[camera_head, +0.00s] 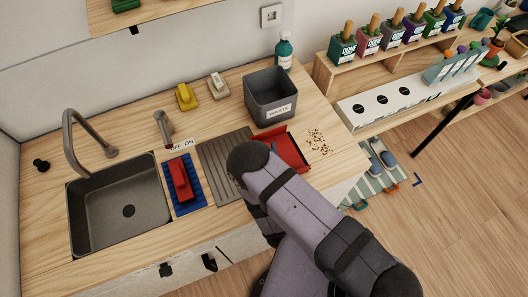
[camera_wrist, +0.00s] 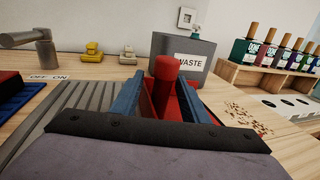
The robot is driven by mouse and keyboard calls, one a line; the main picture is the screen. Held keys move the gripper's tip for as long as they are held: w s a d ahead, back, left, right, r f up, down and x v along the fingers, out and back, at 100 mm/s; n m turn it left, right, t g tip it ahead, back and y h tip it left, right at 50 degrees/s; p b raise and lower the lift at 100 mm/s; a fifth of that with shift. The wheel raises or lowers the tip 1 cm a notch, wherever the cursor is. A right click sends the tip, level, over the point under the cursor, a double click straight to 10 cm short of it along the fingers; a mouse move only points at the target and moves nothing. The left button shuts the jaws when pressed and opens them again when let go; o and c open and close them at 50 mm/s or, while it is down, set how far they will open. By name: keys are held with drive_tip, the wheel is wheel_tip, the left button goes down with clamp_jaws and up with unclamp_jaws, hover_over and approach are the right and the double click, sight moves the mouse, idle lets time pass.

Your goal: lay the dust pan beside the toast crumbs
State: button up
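The red dust pan (camera_head: 293,151) is on the counter beside the drainer, its open part toward the toast crumbs (camera_head: 319,141). My arm hides its left part in the head view. In the wrist view, a red upright part of the pan (camera_wrist: 166,85) stands between the blue fingers of my gripper (camera_wrist: 165,95). Whether the fingers press on it is unclear. The crumbs also show at the right of the wrist view (camera_wrist: 249,120), a small brown scatter close to the pan's right side.
The grey waste bin (camera_head: 271,101) stands right behind the pan. A sink (camera_head: 122,212), a blue mat (camera_head: 176,207) with a red brush (camera_head: 180,181) and a ribbed drainer (camera_head: 217,159) lie left. A green bottle (camera_head: 284,53) is behind the bin. The counter's right edge is near the crumbs.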

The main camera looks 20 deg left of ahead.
drive_tip(key=shift+r, duration=0.1)
drive_tip(key=shift+s+r+p, duration=0.1)
drive_tip(key=shift+r+p, duration=0.25)
drive_tip(key=shift+p, duration=0.15)
drive_tip(key=shift+v, duration=3.7)
drive_tip(key=shift+f, duration=0.1)
